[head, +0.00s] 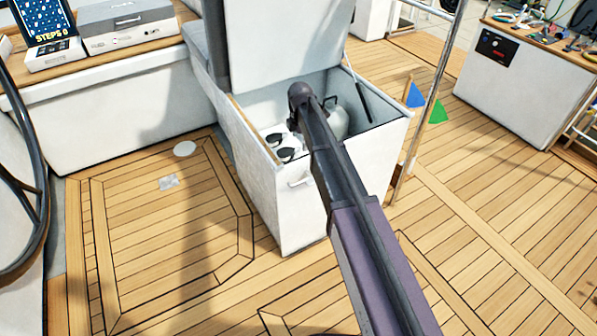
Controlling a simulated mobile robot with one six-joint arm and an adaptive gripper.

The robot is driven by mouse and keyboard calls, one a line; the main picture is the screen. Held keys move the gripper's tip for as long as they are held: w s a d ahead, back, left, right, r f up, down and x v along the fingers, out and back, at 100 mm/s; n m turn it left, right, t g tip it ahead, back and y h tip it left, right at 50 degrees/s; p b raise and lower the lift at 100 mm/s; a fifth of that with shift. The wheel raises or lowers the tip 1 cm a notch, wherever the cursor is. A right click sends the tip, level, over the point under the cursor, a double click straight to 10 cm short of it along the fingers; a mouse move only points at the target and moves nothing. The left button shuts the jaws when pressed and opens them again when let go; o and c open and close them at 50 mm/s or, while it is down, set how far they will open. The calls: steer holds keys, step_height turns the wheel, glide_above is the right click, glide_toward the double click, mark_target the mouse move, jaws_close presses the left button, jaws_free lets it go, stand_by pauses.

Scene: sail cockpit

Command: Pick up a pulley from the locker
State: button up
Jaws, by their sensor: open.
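The locker (243,130) is a white box with its lid raised and its inside partly visible. Two small dark rounded items with pale parts, which look like pulleys, lie inside at the left: one is the farther pulley (273,139), the other the nearer pulley (285,154). My arm reaches over the locker's front edge and its dark rounded joint is above the opening. My gripper itself does not show; it is hidden behind or below the arm. The arm also covers the middle of the locker's inside.
A grey gas bottle (338,122) stands in the locker right of the pulleys. The raised lid (275,35) rises at the back. The wooden deck (170,250) at left is clear.

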step_height(320, 180, down, 9)
steer(key=b, duration=0.8)
steer(key=shift+r+b, duration=0.2)
steer(key=shift+b, duration=0.1)
steer(key=shift+f, duration=0.1)
stand_by(0.3)
steer(key=shift+w+a+f+b, duration=0.15)
steer(key=shift+f+b, duration=2.35)
steer(key=shift+b, duration=0.1)
steer(key=c, duration=1)
